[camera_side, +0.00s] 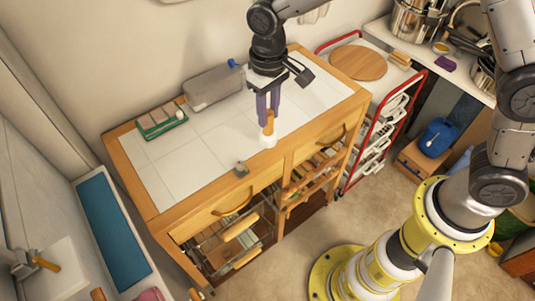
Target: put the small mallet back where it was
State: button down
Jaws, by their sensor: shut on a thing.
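My gripper (268,104) points down over the tiled counter top (205,155), right of its middle. Its purple fingers are shut on the small mallet, which has an orange wooden handle (268,121) and a pale head (268,141) at the bottom. The mallet hangs about upright, head down, near the counter's front edge. I cannot tell whether the head touches the tiles. The fingers hide the top of the handle.
A grey bottle (212,88) with a blue cap lies at the back. A green tray (160,129) with several blocks is at the back left. A small grey object (241,170) sits at the front edge. A red-framed trolley with a round board (358,62) stands right. The left tiles are clear.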

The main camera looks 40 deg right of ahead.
jog(key=shift+n, duration=0.3)
jog(key=r, duration=0.5)
jog(key=w+a+r, duration=0.1)
jog(key=r, duration=0.1)
jog(key=shift+r, duration=0.35)
jog(key=w+a+f, duration=0.6)
jog(key=w+f, duration=0.6)
jog(key=shift+w+f, duration=0.15)
jog(key=shift+f, duration=0.1)
jog(key=c, duration=0.6)
grip_release()
jog(key=shift+f, duration=0.15)
